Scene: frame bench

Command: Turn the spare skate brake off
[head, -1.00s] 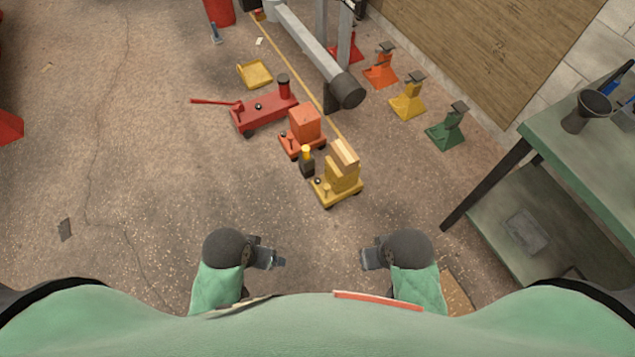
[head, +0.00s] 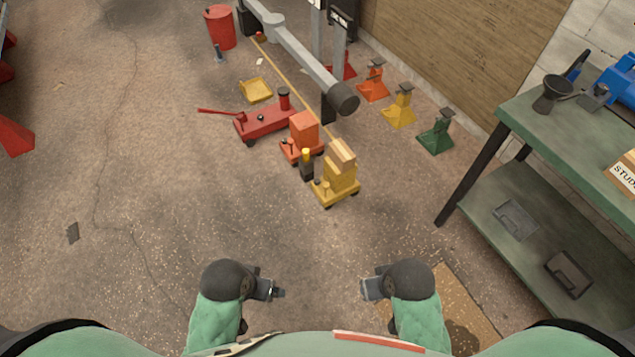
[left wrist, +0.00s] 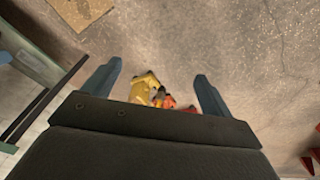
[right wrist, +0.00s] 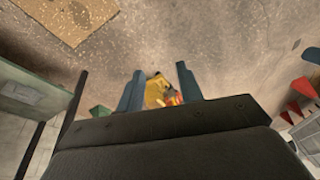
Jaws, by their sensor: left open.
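Three wheeled skates stand on the floor in the head view: a red one (head: 262,123) with a long red handle, an orange one (head: 300,150) with an orange block, and a yellow one (head: 335,192) stacked with yellow blocks. Small dark knobs show on them; I cannot tell which skate is the spare or how its brake is set. The yellow skate also shows between the fingers in the left wrist view (left wrist: 145,88). My left gripper (head: 277,292) and right gripper (head: 368,290) are both open, empty and apart from the skates, nearer my body.
A dark bottle-like object with a yellow top (head: 306,165) is by the orange and yellow skates. A grey beam (head: 300,58) reaches over the floor behind. Orange, yellow and green stands (head: 436,134) line the wall. A green workbench (head: 560,130) is right. Floor between grippers and skates is clear.

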